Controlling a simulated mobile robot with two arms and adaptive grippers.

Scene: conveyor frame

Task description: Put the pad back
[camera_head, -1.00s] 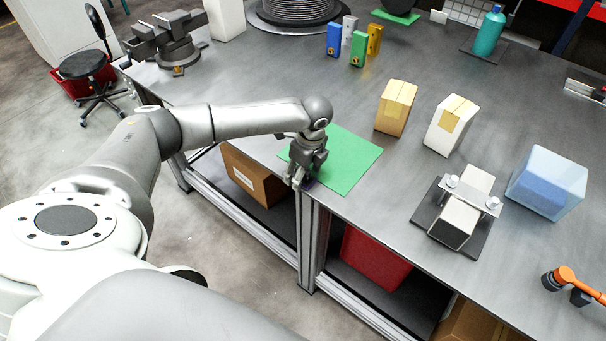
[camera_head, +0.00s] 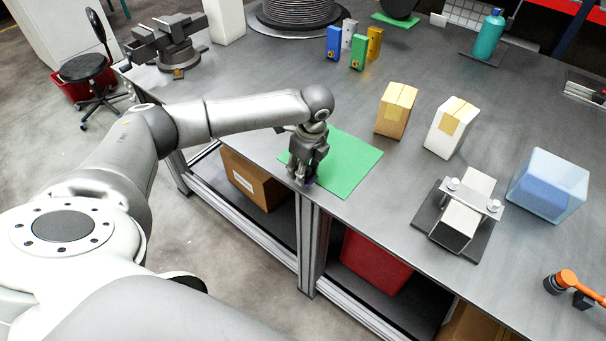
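A flat green mat (camera_head: 352,166) lies at the front edge of the grey table. My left gripper (camera_head: 302,180) points down over the mat's left corner, at the table's edge. A small dark bluish thing (camera_head: 309,184) shows at its fingertips, mostly hidden by the fingers. It may be the pad, but it is too small to be sure. I cannot tell whether the fingers are closed on it. My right gripper is not in view.
A tan box (camera_head: 396,108) and a white box (camera_head: 451,128) stand right of the mat. A clamp fixture (camera_head: 462,214) and a translucent blue bin (camera_head: 547,186) stand farther right. Small coloured blocks (camera_head: 358,52) stand behind. The table between is clear.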

